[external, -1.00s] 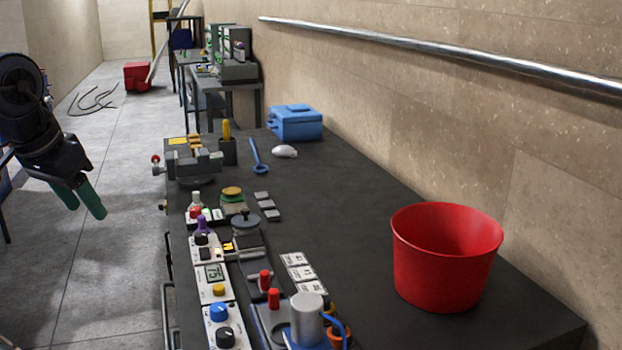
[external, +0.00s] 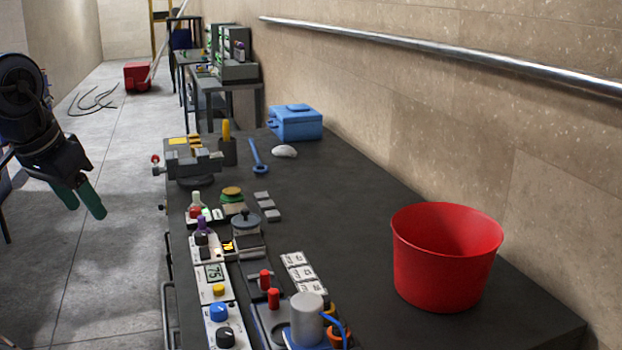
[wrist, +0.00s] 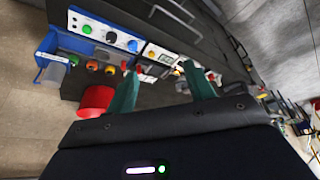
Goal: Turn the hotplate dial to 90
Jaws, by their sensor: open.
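A row of white control units runs along the left edge of the dark bench. One has a display that seems to read 75 (external: 215,273) and a yellow knob (external: 218,290). The nearest panel has a blue knob (external: 218,312) and a black knob (external: 225,337). I cannot tell which knob is the hotplate dial. My gripper (external: 85,207) is open and empty, with green fingers pointing down, left of the bench and apart from it.
A red bucket (external: 445,262) stands at the bench's right. Red-topped parts (external: 273,298) and a grey cylinder (external: 307,318) crowd beside the panels. A vise (external: 192,165) and blue toolbox (external: 296,123) stand farther back. The floor (external: 110,270) between gripper and bench is clear.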

